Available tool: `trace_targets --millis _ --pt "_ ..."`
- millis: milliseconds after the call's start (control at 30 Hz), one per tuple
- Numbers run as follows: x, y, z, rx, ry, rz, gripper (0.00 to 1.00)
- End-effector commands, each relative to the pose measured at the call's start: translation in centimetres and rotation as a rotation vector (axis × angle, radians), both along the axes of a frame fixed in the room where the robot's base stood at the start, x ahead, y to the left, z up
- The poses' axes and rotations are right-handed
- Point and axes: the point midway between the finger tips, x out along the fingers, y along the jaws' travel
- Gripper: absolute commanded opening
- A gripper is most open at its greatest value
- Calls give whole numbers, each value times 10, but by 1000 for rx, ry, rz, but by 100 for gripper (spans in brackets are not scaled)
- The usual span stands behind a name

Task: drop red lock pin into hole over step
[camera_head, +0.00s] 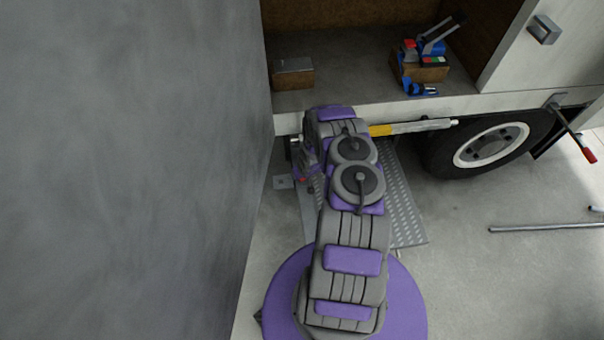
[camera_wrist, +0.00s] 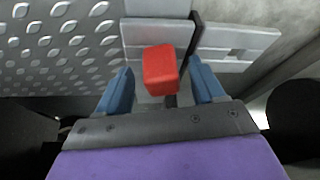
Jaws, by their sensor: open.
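The red lock pin (camera_wrist: 160,68) shows its block-shaped red head in the wrist view, with a short dark part below it. My gripper (camera_wrist: 163,80) is open, with one blue finger on each side of the red head and a visible gap to each. A grey slotted metal bracket (camera_wrist: 240,42) lies behind the pin. The hole is not clearly visible, and I cannot tell whether the pin sits in it. The step (camera_head: 408,205) is a grey tread plate below the truck bed, partly covered by my arm. In the head view my gripper is mostly hidden beside my arm.
A grey wall (camera_head: 130,170) stands close on the left. The truck bed (camera_head: 350,70) carries a brown block (camera_head: 293,74) and a box of tools (camera_head: 425,70). A wheel (camera_head: 490,147) is to the right. Metal bars (camera_head: 545,227) lie on the floor at right.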

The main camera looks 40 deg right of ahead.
Motion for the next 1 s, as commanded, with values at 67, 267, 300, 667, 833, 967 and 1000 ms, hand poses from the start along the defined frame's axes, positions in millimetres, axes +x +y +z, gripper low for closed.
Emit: trace_targets --millis 67,267,300,667,833,967,1000 --pt "0 0 1 0 0 0 68" --pt "-6 1 18 0 1 0 68" --pt "-8 2 24 0 0 0 68" --pt "-32 7 86 -2 -1 1 68" --pt "-43 10 115 0 0 0 68" --pt "-53 14 132 2 5 0 68" --pt "-54 14 138 3 3 1 68"
